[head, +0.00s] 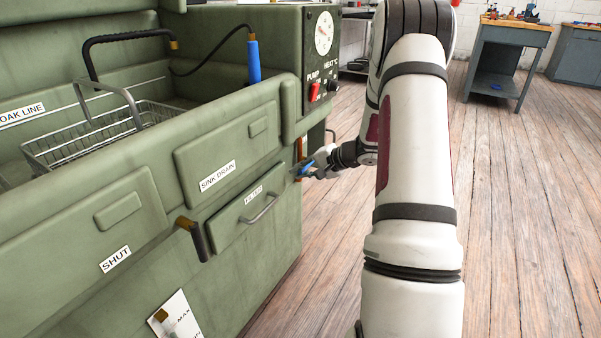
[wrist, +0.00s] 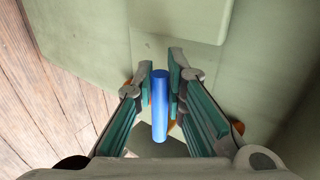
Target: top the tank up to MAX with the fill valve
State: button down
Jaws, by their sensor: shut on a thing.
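The tank is the green parts washer (head: 150,215) filling the left of the head view. Its level gauge (head: 178,318), a white plate marked MAX, is at the lower front and is cut off by the picture edge; I cannot read the level. My gripper (head: 307,169) is at the washer's right front corner. It is shut on a blue handle (wrist: 160,108), which stands between its fingers in the wrist view. I take this handle to be the fill valve; its label is not visible. The fingers hide part of its mount.
A dark drain handle (head: 195,240) sits under the SINK DRAIN label, beside a drawer (head: 250,205) with a bar pull. A wire basket (head: 100,135) is in the sink. A red pump switch (head: 315,92) is on the right panel. Wooden floor on the right is open.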

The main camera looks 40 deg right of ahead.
jog(key=c, duration=1.6)
grip_release()
jog(key=v, duration=1.2)
jog(key=shift+d, duration=0.1)
